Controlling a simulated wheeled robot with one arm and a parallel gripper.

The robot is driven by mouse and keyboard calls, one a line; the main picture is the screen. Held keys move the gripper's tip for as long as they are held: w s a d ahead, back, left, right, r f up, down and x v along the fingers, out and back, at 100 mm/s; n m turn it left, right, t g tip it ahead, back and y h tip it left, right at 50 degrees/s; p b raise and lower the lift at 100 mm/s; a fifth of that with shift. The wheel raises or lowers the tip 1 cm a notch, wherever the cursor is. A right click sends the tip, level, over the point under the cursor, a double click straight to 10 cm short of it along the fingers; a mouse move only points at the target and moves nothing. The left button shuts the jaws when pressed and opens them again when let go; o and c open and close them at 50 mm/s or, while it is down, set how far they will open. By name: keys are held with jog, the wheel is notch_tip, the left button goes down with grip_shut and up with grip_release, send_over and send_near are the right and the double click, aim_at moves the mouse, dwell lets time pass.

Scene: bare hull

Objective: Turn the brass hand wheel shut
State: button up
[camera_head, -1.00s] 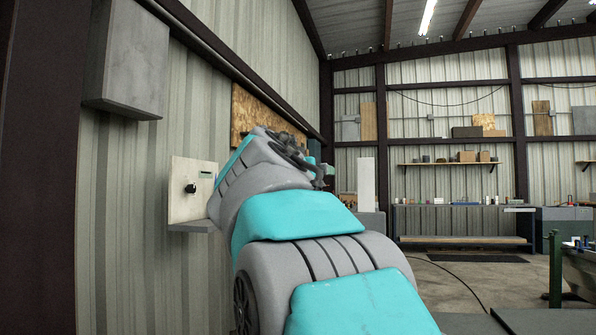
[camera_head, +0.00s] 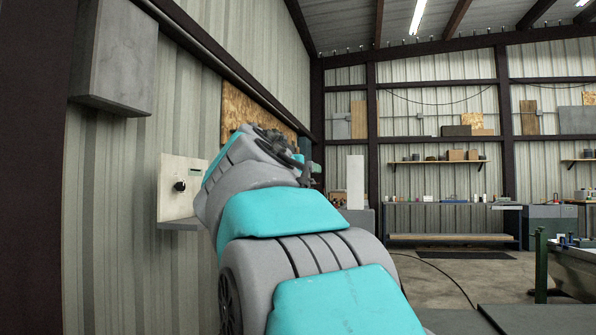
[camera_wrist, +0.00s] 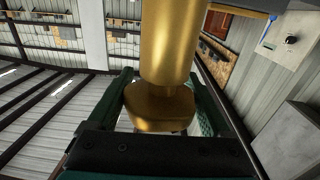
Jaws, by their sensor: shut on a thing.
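A brass piece (camera_wrist: 167,45), taken to be part of the hand wheel, fills the upper middle of the wrist view. It is a thick smooth cylinder with a narrower neck and a rounded brass block below. My gripper (camera_wrist: 162,106) has a dark green finger on each side of the rounded block and is shut on it. The rest of the wheel is out of sight, so how far it is turned cannot be told.
A pale panel with a black knob (camera_head: 180,186) and small ledge stands on the left wall, near my arm. A grey box (camera_head: 115,55) hangs above it. A plywood board (camera_head: 262,112) is farther along.

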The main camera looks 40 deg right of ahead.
jog(key=shift+f+g+b, duration=0.1)
jog(key=shift+g+b, duration=0.2)
jog(key=shift+d+f+m+g+h+b, duration=0.1)
jog(key=shift+m+g+h+b, duration=0.6)
jog(key=shift+m+g+b, duration=0.15)
jog(key=m+g, duration=0.1)
jog(key=g+h+b, duration=0.1)
jog(key=shift+s+d+m+g, duration=0.15)
jog(key=shift+s+m+g, duration=0.1)
jog(key=shift+m+g, duration=0.1)
jog(key=shift+s+r+m+g+h+p, duration=0.15)
jog(key=shift+m+g+h+p, duration=0.25)
jog(key=shift+m+g, duration=0.3)
jog(key=shift+s+r+m+g+h+p, duration=0.15)
jog(key=shift+m+g+h+p, duration=0.3)
jog(key=shift+g, duration=0.45)
jog(key=shift+s+d+m+g+p, duration=0.1)
jog(key=shift+s+m+g+p, duration=0.15)
jog(key=shift+m+g+p, duration=0.85)
jog(key=shift+s+g, duration=0.1)
jog(key=shift+g, duration=0.6)
jog(key=o, duration=1.2)
jog(key=shift+c, duration=0.2)
